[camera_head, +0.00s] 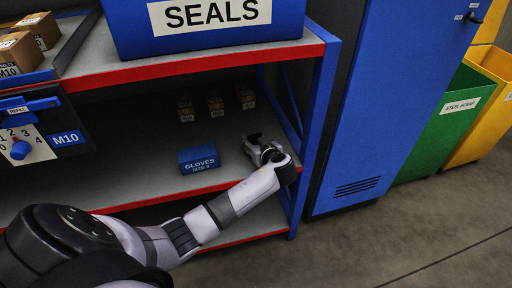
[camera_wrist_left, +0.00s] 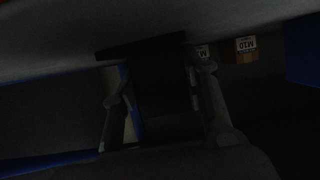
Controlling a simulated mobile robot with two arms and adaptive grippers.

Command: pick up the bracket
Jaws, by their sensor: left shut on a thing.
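My left gripper (camera_head: 263,149) reaches in over the lower shelf, near its right end. In the left wrist view, the gripper (camera_wrist_left: 160,92) has its two fingers on either side of the bracket (camera_wrist_left: 163,75), a black piece with a wide flat edge, and is shut on it. In the head view the bracket (camera_head: 252,139) is a small dark shape at the fingertips. The dim light hides its full outline, and I cannot tell whether it touches the shelf. My right gripper is not in view.
A blue gloves box (camera_head: 198,159) stands left of the gripper on the lower shelf (camera_head: 140,180). Small brown boxes (camera_head: 215,106) stand behind. A blue upright (camera_head: 313,130) is close on the right. The red-edged upper shelf (camera_head: 190,65) carries a blue SEALS bin (camera_head: 205,35).

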